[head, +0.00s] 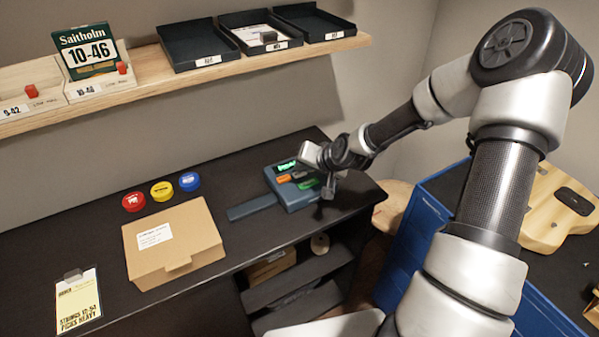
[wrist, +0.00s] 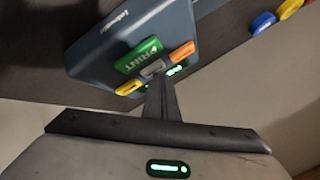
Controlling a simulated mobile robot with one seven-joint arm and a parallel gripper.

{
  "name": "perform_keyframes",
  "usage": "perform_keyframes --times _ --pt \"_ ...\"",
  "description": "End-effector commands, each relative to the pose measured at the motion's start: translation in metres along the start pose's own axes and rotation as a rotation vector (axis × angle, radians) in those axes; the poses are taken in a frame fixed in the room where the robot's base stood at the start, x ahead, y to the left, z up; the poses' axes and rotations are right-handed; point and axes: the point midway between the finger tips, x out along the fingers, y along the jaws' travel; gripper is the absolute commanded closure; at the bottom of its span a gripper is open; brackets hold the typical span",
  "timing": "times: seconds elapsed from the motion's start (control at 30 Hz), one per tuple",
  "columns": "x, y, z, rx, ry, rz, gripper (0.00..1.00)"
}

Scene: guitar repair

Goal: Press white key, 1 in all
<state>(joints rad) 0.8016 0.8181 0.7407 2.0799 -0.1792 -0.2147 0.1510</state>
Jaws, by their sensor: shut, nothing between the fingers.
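The blue-grey label device (head: 292,196) sits on the dark bench in the head view, with a lit green display (head: 287,165) and coloured keys. In the wrist view the device (wrist: 105,45) shows a green PRINT key (wrist: 138,54), an orange key (wrist: 182,51) and a yellow key (wrist: 129,87). A pale grey-white key (wrist: 153,68) lies between them, partly hidden by my fingertips. My gripper (wrist: 160,78) is shut and empty, its tips over or at this pale key; I cannot tell whether they touch. In the head view my gripper (head: 328,190) is over the device's right side.
A cardboard box (head: 172,243) and red (head: 133,201), yellow (head: 161,190) and blue (head: 189,181) round tins stand left of the device. A clipboard (head: 79,300) lies at the front left. A wooden shelf (head: 143,75) with trays runs above. A blue cabinet stands right.

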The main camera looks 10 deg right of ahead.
Motion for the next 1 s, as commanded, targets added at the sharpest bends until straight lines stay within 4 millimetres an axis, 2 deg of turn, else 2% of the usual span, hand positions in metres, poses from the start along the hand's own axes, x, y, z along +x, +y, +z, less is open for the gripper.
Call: perform_keyframes --times 0.37,0.77,1.0 --pt "-0.012 -0.008 -0.008 0.001 -0.001 0.0 1.0" --pt "-0.013 -0.009 -0.009 0.0 -0.001 0.0 1.0" --pt "-0.028 -0.02 -0.02 0.0 0.001 0.0 1.0"
